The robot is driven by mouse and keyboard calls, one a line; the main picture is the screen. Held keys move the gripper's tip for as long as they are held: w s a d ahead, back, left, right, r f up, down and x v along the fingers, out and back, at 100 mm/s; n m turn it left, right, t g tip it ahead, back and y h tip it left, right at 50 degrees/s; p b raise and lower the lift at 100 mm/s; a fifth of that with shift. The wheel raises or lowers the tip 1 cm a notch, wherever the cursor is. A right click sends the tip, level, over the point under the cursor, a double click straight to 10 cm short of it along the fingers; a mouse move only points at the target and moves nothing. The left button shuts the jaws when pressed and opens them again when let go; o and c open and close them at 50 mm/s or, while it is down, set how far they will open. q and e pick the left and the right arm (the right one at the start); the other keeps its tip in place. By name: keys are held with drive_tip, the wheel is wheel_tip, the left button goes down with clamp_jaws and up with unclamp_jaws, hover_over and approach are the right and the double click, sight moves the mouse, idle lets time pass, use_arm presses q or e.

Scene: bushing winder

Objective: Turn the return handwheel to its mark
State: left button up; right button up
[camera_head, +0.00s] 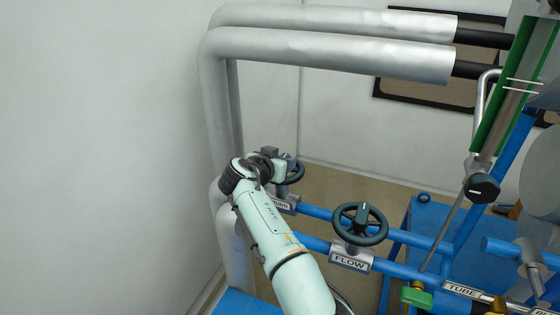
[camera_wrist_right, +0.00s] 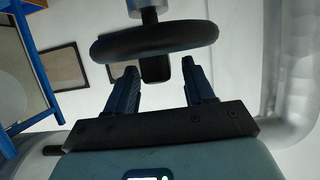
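The return handwheel (camera_head: 293,170) is a dark wheel on the rear blue pipe in the head view, partly hidden by my right arm. Its label plate (camera_head: 285,204) is partly covered. In the right wrist view the dark handwheel (camera_wrist_right: 155,40) is seen edge-on, with a black block (camera_wrist_right: 156,69) standing out from its middle. My right gripper (camera_wrist_right: 159,67) is open, its two fingers on either side of that block with gaps visible. Its fingertips are close to the rim; I cannot tell whether they touch. The wheel's mark cannot be made out. My left gripper is not in view.
The FLOW handwheel (camera_head: 360,223) stands on the nearer blue pipe, right of my arm. Large silver pipes (camera_head: 330,50) run above and down the left side. Open wall space lies left.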

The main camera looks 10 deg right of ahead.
drive_tip(key=b+v, duration=0.3)
drive_tip(key=v, duration=1)
drive_tip(key=shift+r, duration=0.2)
drive_tip(key=shift+s+a, duration=0.1)
drive_tip(key=shift+s, duration=0.05)
